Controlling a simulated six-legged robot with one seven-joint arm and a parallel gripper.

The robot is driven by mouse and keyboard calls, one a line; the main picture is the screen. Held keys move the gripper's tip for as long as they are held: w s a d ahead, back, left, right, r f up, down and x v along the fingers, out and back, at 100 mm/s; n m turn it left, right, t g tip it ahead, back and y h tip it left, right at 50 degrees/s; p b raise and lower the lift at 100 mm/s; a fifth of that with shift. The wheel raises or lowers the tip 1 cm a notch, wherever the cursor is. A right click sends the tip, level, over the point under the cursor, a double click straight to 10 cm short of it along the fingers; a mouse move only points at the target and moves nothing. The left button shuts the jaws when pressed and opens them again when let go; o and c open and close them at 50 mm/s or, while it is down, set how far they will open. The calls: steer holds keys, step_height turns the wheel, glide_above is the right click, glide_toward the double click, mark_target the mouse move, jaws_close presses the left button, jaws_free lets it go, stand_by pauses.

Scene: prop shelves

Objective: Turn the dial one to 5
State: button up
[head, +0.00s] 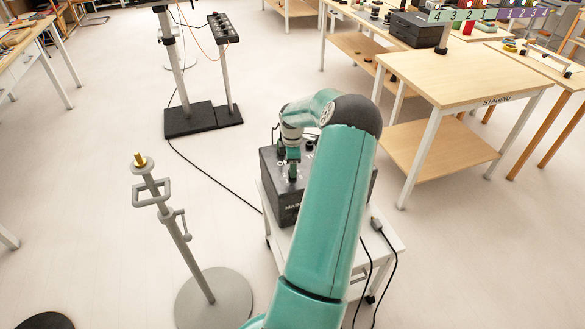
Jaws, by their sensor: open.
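A dark grey box (284,212) with partly hidden lettering beginning "MAIN" stands on a small white trolley (392,242). My gripper (292,176) points down at the upper left part of the box's top, close to or at a small dark knob there. I cannot tell whether the fingers touch it. Another dark knob (310,145) shows further back on the box. My arm hides the right part of the box. No dial number or pointer setting is readable.
A thin stand with a round base (190,300) is left of the trolley. Behind is a control panel on a post (222,28). A wooden table (465,80) marked "STAGING" is at right. Cables cross the floor; open floor lies left.

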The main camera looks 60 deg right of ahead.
steer(key=shift+f, duration=0.75)
steer(key=c, duration=1)
